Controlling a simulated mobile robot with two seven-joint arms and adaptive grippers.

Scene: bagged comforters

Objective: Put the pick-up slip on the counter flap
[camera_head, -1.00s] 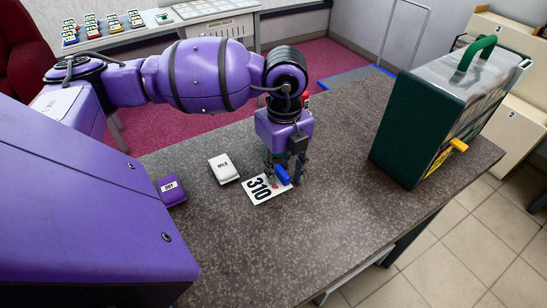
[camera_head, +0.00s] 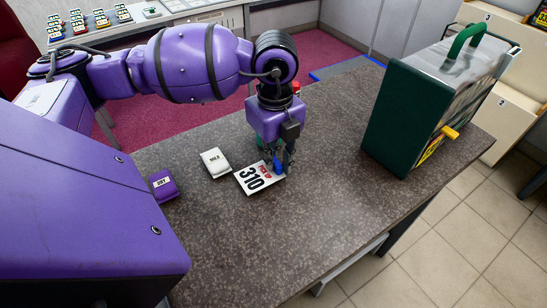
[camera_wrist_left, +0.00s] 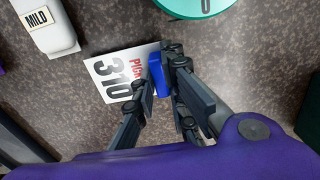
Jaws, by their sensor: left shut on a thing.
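The pick-up slip (camera_head: 252,179) is a white card printed 310 with red lettering and a blue tab (camera_head: 278,168) at its right end. It lies on or just above the grey speckled counter; I cannot tell whether it is lifted. My left gripper (camera_head: 281,164) reaches down from above and is shut on the blue tab. In the left wrist view the slip (camera_wrist_left: 110,74) and the blue tab (camera_wrist_left: 158,75) show between the gripper's fingers (camera_wrist_left: 164,80). I cannot make out which part of the grey counter (camera_head: 330,210) is the flap. My right gripper is not in view.
A white box marked MILD (camera_head: 215,162) and a purple box (camera_head: 163,186) stand left of the slip. A green-sided case (camera_head: 405,120) stands at the right. A round green thing (camera_wrist_left: 195,6) is near the gripper. The counter's front middle is clear.

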